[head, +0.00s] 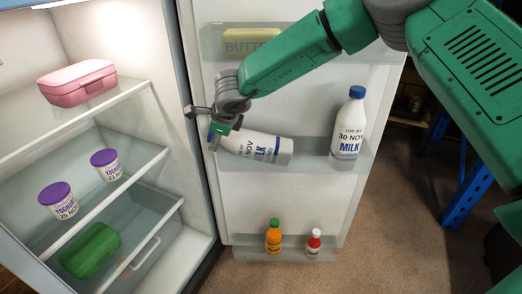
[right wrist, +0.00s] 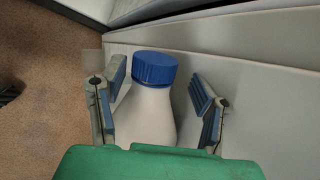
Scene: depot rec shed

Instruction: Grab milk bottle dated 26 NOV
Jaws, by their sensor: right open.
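A white milk bottle (head: 262,148) lies tilted in the fridge door's middle rack. Its label shows "NOV" and "MILK", but the day number is not clearly legible. My right gripper (head: 214,132) is at its cap end, hiding part of the neck. In the right wrist view, the open right gripper (right wrist: 155,88) has one finger on each side of this bottle's blue cap and white neck (right wrist: 150,112), with gaps visible. A second milk bottle (head: 348,125), upright with a blue cap, reads "USE BY 30 NOV". My left gripper is not in view.
The open door (head: 300,195) holds butter (head: 250,36) above, and an orange bottle (head: 273,240) and a red-and-white bottle (head: 314,242) below. Fridge shelves hold a pink box (head: 78,82), two yoghurts (head: 60,205) and a green box (head: 90,250).

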